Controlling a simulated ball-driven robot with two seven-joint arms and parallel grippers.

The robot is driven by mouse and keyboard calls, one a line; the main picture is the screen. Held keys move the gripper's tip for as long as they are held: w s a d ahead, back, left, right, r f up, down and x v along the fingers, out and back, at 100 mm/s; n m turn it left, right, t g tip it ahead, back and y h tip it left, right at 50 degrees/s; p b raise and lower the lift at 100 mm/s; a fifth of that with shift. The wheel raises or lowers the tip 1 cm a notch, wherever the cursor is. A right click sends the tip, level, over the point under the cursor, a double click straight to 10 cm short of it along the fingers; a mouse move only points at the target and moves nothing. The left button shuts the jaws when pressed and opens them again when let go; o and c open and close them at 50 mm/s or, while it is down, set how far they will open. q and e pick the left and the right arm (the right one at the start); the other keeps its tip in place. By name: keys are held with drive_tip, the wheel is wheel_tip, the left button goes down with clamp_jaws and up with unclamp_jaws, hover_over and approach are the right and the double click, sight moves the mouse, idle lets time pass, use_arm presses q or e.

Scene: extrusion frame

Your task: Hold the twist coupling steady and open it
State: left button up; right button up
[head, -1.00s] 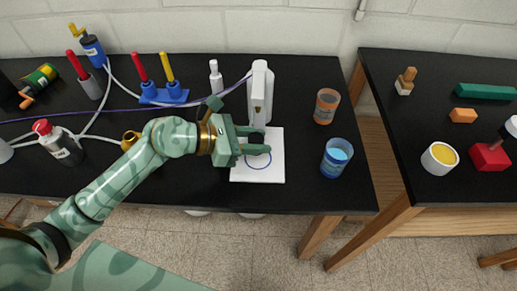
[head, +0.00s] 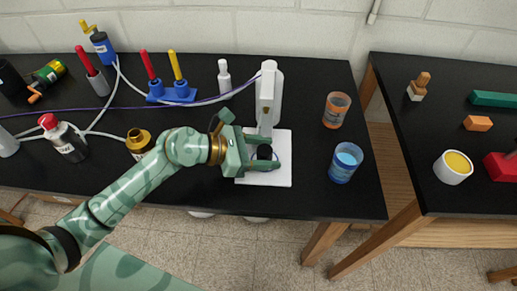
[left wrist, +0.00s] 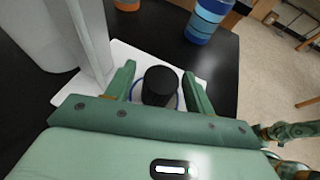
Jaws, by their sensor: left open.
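A white upright stand (head: 268,92) rises at the back of a white square base plate (head: 283,143). A black round piece (left wrist: 161,84) shows over the plate, in front of a blue ring; I cannot tell for sure that it is the twist coupling. My left gripper (head: 264,153) is over the plate, and its open fingers (left wrist: 160,85) lie on either side of the black piece, with visible gaps in the left wrist view. The fingers and palm hide part of the plate.
An orange cup (head: 336,110) and a blue cup (head: 345,163) stand right of the plate. A small white bottle (head: 224,77) and a blue rack (head: 172,94) stand behind my arm. A purple cable (head: 110,110) crosses the black table. A second table (head: 420,160) is at the right.

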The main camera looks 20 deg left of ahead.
use_arm(q)
drive_tip(key=p+v, duration=0.1)
drive_tip(key=v, duration=1.1)
drive_tip(key=shift+r+p, duration=0.1)
drive_tip(key=shift+p, duration=0.2)
